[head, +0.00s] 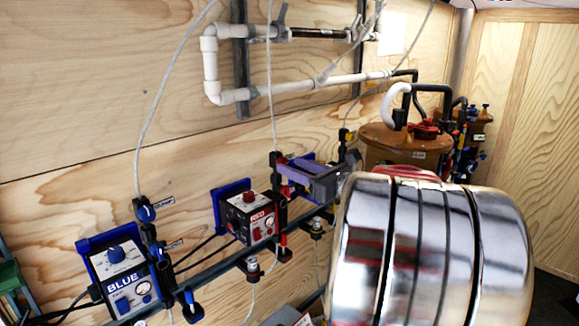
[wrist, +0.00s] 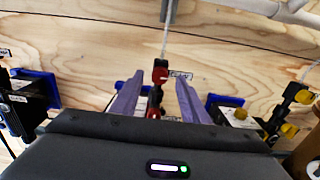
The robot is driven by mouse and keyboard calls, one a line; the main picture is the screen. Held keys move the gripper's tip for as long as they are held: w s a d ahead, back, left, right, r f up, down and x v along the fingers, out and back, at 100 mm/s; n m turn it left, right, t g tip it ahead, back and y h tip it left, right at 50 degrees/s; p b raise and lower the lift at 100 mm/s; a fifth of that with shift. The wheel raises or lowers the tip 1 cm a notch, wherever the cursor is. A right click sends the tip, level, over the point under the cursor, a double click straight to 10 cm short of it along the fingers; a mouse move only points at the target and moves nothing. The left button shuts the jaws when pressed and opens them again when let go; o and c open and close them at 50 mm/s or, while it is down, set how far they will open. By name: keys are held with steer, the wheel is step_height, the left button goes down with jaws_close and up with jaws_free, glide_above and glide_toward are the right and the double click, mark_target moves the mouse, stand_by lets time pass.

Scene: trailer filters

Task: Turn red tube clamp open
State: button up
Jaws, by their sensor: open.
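The red tube clamp (wrist: 158,75) is a small black and red fitting on a pale vertical tube, with a label beside it. In the wrist view it stands between the two purple fingers of my gripper (wrist: 160,82), with a gap on each side. In the head view the clamp's red part (head: 284,191) shows just left of my gripper (head: 288,170), partly covered by it. My gripper is open and holds nothing. Below the clamp is the red control box (head: 251,215), marked RED. I cannot tell the clamp handle's exact angle.
The blue box (head: 122,276) and blue clamp (head: 145,213) are at the left. A yellow clamp (wrist: 295,92) is right of my gripper in the wrist view. A brown lidded tank (head: 392,143) stands behind. White pipes (head: 240,95) run along the wooden wall above.

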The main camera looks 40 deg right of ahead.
mark_target(283, 162)
steer(key=shift+w, duration=1.05)
steer(key=shift+c, duration=0.6)
steer(key=c, duration=0.9)
steer(key=shift+a, duration=0.15)
jaws_close()
